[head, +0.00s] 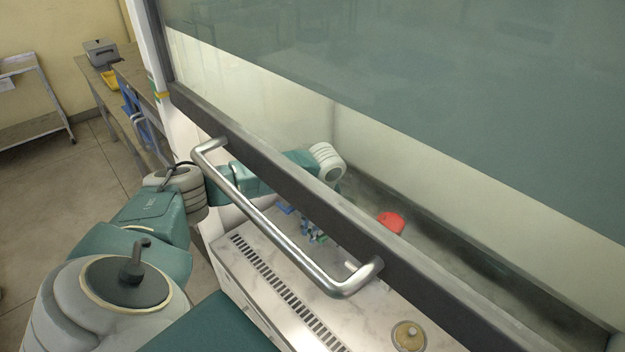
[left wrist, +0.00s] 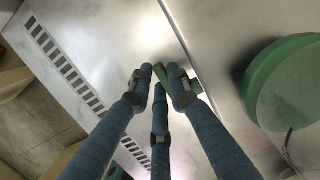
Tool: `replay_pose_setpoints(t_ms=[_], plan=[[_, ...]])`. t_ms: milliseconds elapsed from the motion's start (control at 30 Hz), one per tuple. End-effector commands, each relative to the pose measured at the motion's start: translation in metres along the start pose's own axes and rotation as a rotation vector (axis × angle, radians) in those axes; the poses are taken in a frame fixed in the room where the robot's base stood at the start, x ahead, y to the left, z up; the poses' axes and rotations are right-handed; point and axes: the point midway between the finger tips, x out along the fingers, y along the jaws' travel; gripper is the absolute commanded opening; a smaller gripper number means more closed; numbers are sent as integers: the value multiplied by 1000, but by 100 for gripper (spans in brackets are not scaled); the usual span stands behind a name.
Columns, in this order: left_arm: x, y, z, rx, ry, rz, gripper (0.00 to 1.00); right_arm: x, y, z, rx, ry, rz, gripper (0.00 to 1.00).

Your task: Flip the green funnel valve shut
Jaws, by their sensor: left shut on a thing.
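The green funnel (left wrist: 285,85) fills the right side of the left wrist view as a large round green body, cut off by the picture edge. A small green valve piece (left wrist: 191,84) lies at the fingertips of my left gripper (left wrist: 163,80). The blue fingers are closed together on this piece, to the left of the funnel. In the head view my left gripper (head: 313,234) is inside the cabinet, low over the work surface and partly behind the sash's lower rail. I cannot make out the funnel or its valve there. My right gripper is not in view.
The glass sash's dark lower rail (head: 270,172) and metal handle (head: 270,228) cross in front of my left arm. A red object (head: 391,222) stands deeper in the cabinet. A tan round object (head: 408,335) sits near the front, right of the slotted vent (head: 280,290).

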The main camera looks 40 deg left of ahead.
Motion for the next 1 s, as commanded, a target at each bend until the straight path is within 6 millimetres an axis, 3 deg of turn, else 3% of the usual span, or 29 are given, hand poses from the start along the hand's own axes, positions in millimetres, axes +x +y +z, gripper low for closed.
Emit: replay_pose_setpoints(t_ms=[267,300,333,667,1000], plan=[[1,-1,1,0,15,-3,0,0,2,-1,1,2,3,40],[0,-1,1,0,15,-3,19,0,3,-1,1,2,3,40],[0,-1,1,0,15,-3,25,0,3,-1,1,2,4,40],[-1,-1,1,0,14,-3,26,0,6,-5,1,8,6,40],[-51,-1,2,0,13,-6,26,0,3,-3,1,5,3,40]])
